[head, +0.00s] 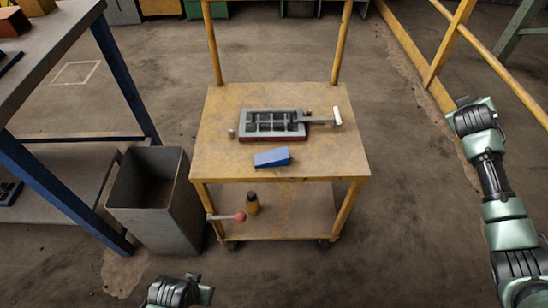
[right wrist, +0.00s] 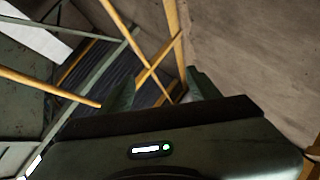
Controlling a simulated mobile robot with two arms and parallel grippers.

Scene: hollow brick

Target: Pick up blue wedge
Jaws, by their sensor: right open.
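The blue wedge (head: 272,158) lies on the top of the yellow cart (head: 220,165), near its front edge and in front of a grey mould with several cavities (head: 250,131). My right arm reaches up along the right side of the head view, well to the right of the cart and apart from the wedge. In the right wrist view my right gripper (right wrist: 160,88) is open, with a gap between its fingers and nothing held. Only a dark piece of my left arm shows at the bottom left of the head view; its fingers are not visible.
A light-handled tool (head: 320,118) lies at the mould's right. A grey bin (head: 165,215) stands left of the cart. A bottle (head: 252,203) and a red-ended tool (head: 240,216) are on its lower shelf. Yellow railing (head: 452,45) runs at the right. Cart posts rise at the back.

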